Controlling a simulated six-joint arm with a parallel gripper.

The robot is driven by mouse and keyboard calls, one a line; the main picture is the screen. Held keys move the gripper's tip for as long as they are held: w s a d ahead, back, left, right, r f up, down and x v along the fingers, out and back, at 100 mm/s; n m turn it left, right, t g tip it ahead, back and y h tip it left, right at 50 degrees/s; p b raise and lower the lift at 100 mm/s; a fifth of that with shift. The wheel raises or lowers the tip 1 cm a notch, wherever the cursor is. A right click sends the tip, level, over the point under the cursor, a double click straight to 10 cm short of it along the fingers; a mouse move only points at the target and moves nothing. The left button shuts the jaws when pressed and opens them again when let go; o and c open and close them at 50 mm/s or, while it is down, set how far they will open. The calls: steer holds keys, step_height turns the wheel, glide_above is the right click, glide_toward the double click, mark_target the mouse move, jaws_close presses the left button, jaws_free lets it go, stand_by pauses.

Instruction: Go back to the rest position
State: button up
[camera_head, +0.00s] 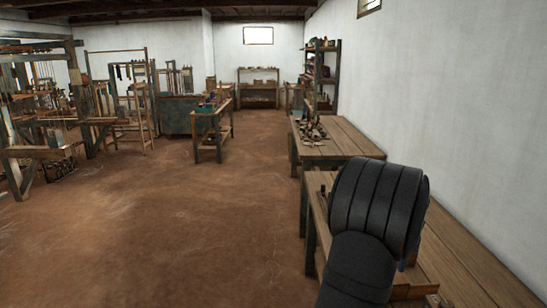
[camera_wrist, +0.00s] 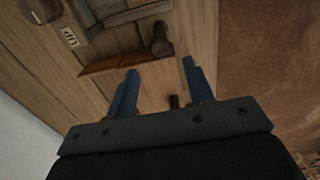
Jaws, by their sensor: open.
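My gripper (camera_wrist: 160,78) shows in the wrist view with its two blue fingers spread apart. Nothing is between the fingertips. It is over a wooden bench top (camera_wrist: 205,25), and I cannot tell how high above it.
A wooden tool or tray-like piece (camera_wrist: 125,62) with a dark knob lies on the bench ahead of the fingers. A dark round object (camera_wrist: 40,10) is at the upper left. A second bench (camera_head: 345,140) stands behind. Looms (camera_head: 40,110) stand at left. The brown floor (camera_head: 170,210) is clear.

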step_height(320, 180, up, 11)
step_height(320, 180, down, 18)
steer(key=shift+r, duration=0.25)
steer(key=shift+f, duration=0.35)
steer(key=m, duration=0.3)
steer(key=shift+r+m, duration=0.1)
steer(key=shift+m, duration=0.2)
steer(key=m, duration=0.4)
steer(key=shift+m, duration=0.3)
steer(key=m, duration=0.4)
steer(key=shift+m, duration=2.3)
